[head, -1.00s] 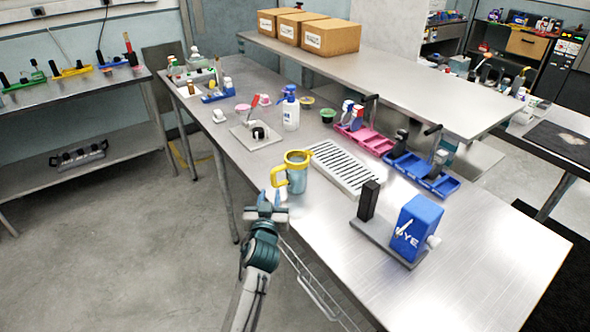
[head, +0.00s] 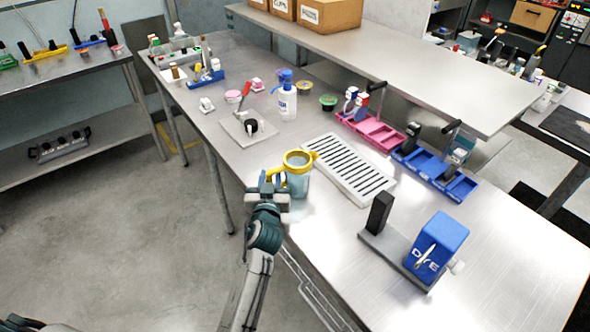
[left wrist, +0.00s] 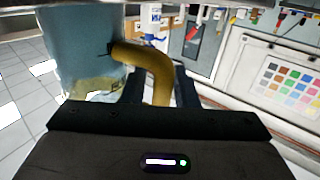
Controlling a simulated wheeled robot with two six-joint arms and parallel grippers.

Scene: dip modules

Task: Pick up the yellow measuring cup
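The yellow measuring cup (head: 297,163) stands upright near the front edge of the steel table. It has a yellow rim and handle and a clear bluish body. My left gripper (head: 268,184) is at the handle, on the cup's left side. In the left wrist view, the yellow handle (left wrist: 159,75) lies between the two dark fingers (left wrist: 158,92), which are apart. The cup's body (left wrist: 80,50) fills the upper left there. I see no clear grip on the handle; its lower end is hidden by the gripper body. My right gripper is not in view.
A white slotted tray (head: 350,170) lies just right of the cup. A blue dye box (head: 437,248) on a grey stand is farther right.

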